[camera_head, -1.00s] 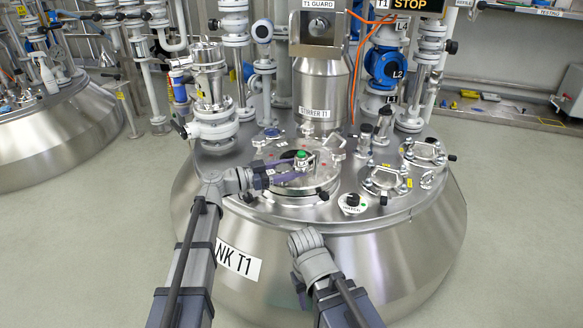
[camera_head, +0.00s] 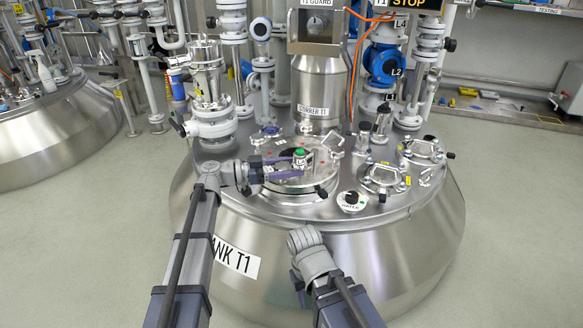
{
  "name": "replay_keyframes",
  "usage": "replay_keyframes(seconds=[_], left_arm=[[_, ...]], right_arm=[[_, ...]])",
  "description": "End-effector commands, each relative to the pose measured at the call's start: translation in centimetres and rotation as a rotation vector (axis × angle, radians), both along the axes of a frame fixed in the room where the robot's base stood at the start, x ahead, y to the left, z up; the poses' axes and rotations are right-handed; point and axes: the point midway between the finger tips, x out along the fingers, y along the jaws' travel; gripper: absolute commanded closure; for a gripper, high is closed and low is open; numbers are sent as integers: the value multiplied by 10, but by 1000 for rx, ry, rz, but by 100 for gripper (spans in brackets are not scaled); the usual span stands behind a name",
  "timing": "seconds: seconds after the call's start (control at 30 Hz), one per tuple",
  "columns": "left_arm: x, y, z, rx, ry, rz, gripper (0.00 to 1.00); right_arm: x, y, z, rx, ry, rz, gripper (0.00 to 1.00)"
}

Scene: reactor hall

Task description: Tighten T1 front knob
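The steel tank T1 (camera_head: 330,255) fills the middle of the head view. On its top is a round hatch lid (camera_head: 293,187) with a green-topped fitting (camera_head: 300,156) at its centre. A black knob (camera_head: 321,193) sits at the lid's front edge; another black knob (camera_head: 351,198) stands on a white labelled disc to its right. I cannot tell which is the named front knob. My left gripper (camera_head: 300,167) is over the lid, its purple fingers apart and pointing right, beside the green-topped fitting. Contact is unclear. My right arm is low in front of the tank; its fingers are hidden.
The stirrer column (camera_head: 320,90) rises behind the lid. A flanged pipe fitting (camera_head: 210,100) stands left, and clamped ports (camera_head: 384,178) stand right. A second tank (camera_head: 60,130) is far left. Open floor lies on both sides.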

Motion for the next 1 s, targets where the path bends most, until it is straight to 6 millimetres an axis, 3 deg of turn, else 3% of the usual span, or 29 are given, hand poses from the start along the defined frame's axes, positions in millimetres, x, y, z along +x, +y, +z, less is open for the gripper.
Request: replay_keyframes(seconds=[0.03, 0.23, 0.57, 1.0], left_arm=[[1, 0, 1, -2, 1, 1, 30], [0, 0, 0, 1, 0, 0, 8], [0, 6, 0, 2, -1, 2, 7], [-9, 69, -1, 2, 0, 3, 7]], right_arm=[[0, 0, 0, 0, 0, 0, 50], [0, 0, 0, 0, 0, 0, 50], [0, 0, 0, 0, 0, 0, 50], [0, 0, 0, 0, 0, 0, 50]])
